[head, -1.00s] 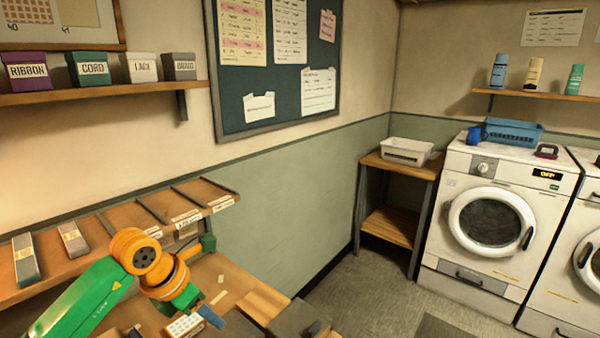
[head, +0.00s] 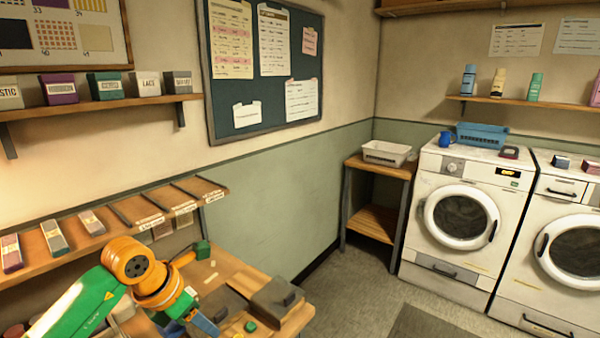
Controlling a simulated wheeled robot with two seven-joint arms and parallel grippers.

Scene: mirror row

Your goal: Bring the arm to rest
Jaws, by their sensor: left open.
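My left arm, green and orange, comes in from the lower left over the workbench (head: 228,272). Its left gripper (head: 207,326) has blue-grey fingers, points down and lies low in the picture near the bottom edge. It is open, and I see nothing held between its fingers. The arm hides part of the bench top behind it. My right gripper is out of view.
A dark grey block-like object (head: 276,303) and a small green piece (head: 250,326) lie on the bench right of the gripper. A slotted wall shelf (head: 120,215) with several packets runs behind the arm. Floor (head: 352,290) is clear toward the washing machine (head: 462,215).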

